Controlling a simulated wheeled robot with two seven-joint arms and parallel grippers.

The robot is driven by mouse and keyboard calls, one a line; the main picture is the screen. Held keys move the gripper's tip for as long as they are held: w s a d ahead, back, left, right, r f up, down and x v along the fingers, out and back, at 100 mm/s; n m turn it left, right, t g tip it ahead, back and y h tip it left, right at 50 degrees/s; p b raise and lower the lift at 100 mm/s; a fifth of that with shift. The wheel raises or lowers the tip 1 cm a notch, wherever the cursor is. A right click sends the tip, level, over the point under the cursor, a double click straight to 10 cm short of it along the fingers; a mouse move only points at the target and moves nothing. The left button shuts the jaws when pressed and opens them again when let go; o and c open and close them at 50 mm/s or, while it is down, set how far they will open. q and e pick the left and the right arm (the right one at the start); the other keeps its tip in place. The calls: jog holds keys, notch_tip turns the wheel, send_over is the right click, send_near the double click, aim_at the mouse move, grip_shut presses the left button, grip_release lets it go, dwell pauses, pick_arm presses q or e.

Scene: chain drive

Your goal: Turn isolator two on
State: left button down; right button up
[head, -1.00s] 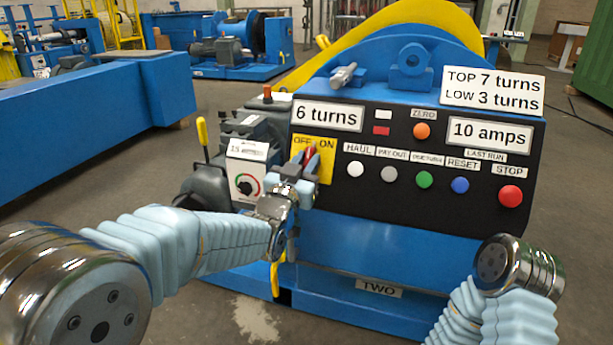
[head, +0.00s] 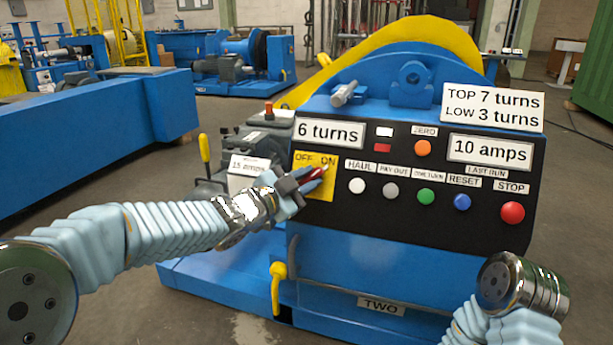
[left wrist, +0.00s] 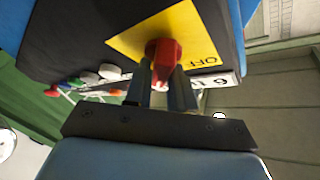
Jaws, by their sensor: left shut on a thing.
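The isolator is a red handle (head: 314,174) on a yellow plate (head: 318,190) marked OFF and ON, at the left of the black panel. My left gripper (head: 303,181) is shut on the handle. In the head view the handle slants up to the right, toward the ON side. In the left wrist view the red handle (left wrist: 163,54) sits between the two fingers (left wrist: 160,85), in front of the yellow plate with OFF showing. The label TWO (head: 381,306) is on the blue base below. My right gripper is out of view.
Right of the plate are a white button (head: 357,186), a grey one, a green one, a blue one and a red STOP button (head: 512,212). Displays read 6 turns (head: 330,132) and 10 amps (head: 490,151). A yellow lever (head: 277,287) is below. A box labelled 15 amps (head: 248,167) stands left.

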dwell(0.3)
pick_arm(q)
jog(key=c, duration=1)
grip_release()
jog(key=shift+c, duration=0.2)
jog(key=v, duration=1.3)
jog(key=shift+s+a, duration=0.25)
jog(key=shift+a, duration=0.05)
